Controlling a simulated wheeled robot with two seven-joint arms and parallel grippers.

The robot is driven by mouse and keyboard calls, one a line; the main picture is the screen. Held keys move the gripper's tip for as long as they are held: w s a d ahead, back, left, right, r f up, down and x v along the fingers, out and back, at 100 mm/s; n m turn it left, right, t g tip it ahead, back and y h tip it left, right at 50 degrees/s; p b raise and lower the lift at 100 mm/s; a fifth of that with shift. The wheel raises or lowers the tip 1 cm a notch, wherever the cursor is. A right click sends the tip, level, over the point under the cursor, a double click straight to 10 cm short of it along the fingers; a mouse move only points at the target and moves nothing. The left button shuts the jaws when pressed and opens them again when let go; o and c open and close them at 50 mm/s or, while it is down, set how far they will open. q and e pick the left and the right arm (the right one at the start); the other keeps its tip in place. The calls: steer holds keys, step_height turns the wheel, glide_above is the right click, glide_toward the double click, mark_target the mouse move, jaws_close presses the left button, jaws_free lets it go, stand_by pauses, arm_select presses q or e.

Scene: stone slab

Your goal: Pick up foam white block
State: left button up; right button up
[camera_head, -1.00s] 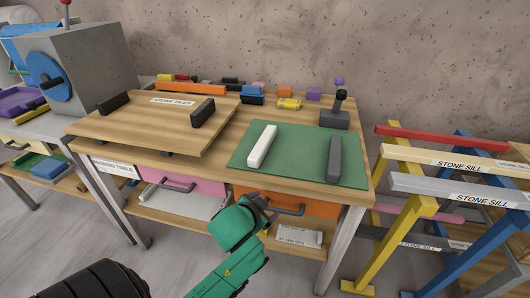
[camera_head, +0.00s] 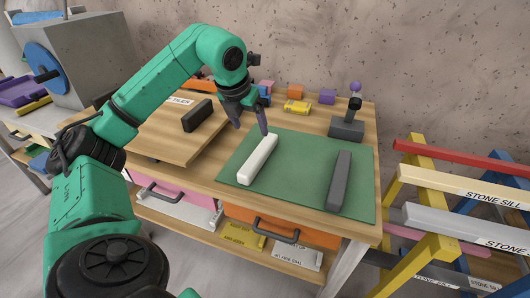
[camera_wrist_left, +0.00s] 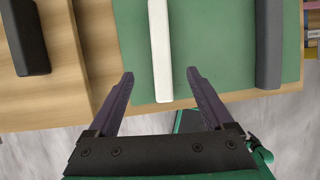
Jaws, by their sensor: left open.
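The white foam block (camera_head: 257,161) lies on the green mat (camera_head: 297,179) on the wooden table. It also shows in the left wrist view (camera_wrist_left: 160,50), upright in the picture and ahead of the fingers. My left gripper (camera_head: 250,124) is open and empty, above the far end of the block, with its fingers pointing down. In the left wrist view the left gripper (camera_wrist_left: 158,88) has its two purple fingers spread wide, one to each side of the block's line. Whether the fingers are level with the block cannot be told. My right gripper is not in view.
A dark grey block (camera_head: 339,180) lies on the mat to the right of the white one. Small coloured blocks and a grey stand (camera_head: 347,128) are at the back.

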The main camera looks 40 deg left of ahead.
mark_target(259, 152)
arm_select(q)
steer(key=p+x, duration=0.1)
steer(key=x, duration=1.3)
steer(key=shift+s+d+f, duration=0.1)
jaws_close()
